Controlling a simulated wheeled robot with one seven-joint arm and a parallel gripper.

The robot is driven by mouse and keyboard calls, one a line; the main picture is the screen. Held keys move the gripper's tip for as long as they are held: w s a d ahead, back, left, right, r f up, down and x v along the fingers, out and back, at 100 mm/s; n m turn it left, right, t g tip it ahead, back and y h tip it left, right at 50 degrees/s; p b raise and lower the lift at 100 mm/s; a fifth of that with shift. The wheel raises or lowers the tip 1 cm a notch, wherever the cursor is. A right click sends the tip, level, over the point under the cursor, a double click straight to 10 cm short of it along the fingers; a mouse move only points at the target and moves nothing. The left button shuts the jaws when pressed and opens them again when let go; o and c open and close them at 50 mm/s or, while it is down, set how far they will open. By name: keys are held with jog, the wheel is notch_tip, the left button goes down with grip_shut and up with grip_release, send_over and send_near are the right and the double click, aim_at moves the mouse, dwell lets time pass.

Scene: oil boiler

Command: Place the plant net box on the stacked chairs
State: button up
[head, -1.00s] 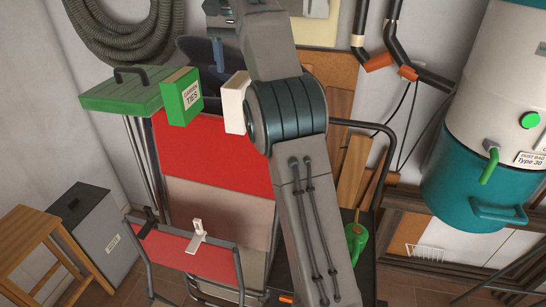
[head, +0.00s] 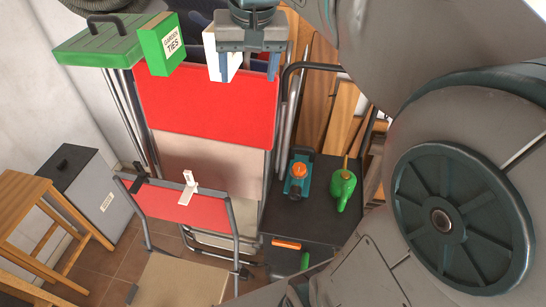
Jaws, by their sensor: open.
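The stacked chairs show as a large red panel (head: 200,105) on metal legs in the middle left of the head view. A plain white box (head: 209,48) stands at their top edge; I see no label on it, so I cannot tell if it is the plant net box. A green box labelled "Garden Ties" (head: 160,45) stands to its left. My gripper (head: 249,72) is open and points down at the white box. Its left finger is in front of the box; its right finger is clear on the right. I cannot tell whether they touch.
A green lidded case (head: 100,42) sits at the upper left. A red folding chair (head: 178,205) with a white clip stands in front. A grey bin (head: 88,195) and wooden stool (head: 35,215) are left.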

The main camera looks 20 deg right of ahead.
jog(key=s+f+n+t, duration=0.1)
jog(key=s+f+n, duration=0.1)
jog(key=s+f, duration=1.1)
jog(key=shift+s+a+f+n+t, duration=0.2)
jog(key=shift+f+n+t, duration=0.1)
jog(key=shift+f, duration=0.1)
